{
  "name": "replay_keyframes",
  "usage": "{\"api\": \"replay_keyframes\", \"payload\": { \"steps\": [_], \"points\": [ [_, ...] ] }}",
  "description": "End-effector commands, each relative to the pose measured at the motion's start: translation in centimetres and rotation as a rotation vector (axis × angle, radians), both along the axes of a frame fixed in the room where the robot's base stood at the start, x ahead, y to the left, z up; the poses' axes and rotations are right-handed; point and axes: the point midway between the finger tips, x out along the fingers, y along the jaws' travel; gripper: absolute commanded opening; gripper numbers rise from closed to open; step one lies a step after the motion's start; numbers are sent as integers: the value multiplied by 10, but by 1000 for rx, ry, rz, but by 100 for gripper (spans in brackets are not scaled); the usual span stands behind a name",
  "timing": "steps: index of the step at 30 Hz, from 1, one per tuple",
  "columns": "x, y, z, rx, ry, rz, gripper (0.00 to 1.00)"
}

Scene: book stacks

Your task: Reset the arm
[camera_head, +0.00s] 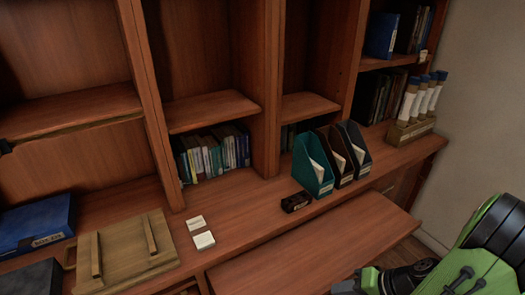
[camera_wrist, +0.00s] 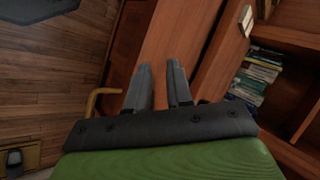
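My gripper (camera_wrist: 160,68) shows in the wrist view with its two grey fingers apart. Bare reddish wood shows through the gap, and nothing is between the fingers. In the head view my green and black arm (camera_head: 485,258) is at the lower right, in front of the desk's right part. Its dark end reaches left along the bottom edge of the picture, and I cannot make out the fingers there.
The wooden desk (camera_head: 245,213) holds teal, brown and dark file holders, a small black box (camera_head: 296,202), white cards (camera_head: 203,240), a wooden board (camera_head: 125,252) and a blue box (camera_head: 38,225). White rolls (camera_head: 420,98) stand at the right end. Bookshelves (camera_head: 213,110) rise behind.

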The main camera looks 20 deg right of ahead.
Motion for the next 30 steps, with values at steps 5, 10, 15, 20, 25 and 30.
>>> {"api": "replay_keyframes", "payload": {
  "steps": [5,10,15,20,25,30],
  "points": [
    [31,57,77,-267,167,306,21],
    [34,117,148,-540,189,470,21],
    [10,168,212,-749,68,535,21],
    [-15,189,243,-811,-53,538,21],
    [-21,192,247,-816,-81,533,21],
    [-21,192,247,-816,-79,534,21]
  ]
}}
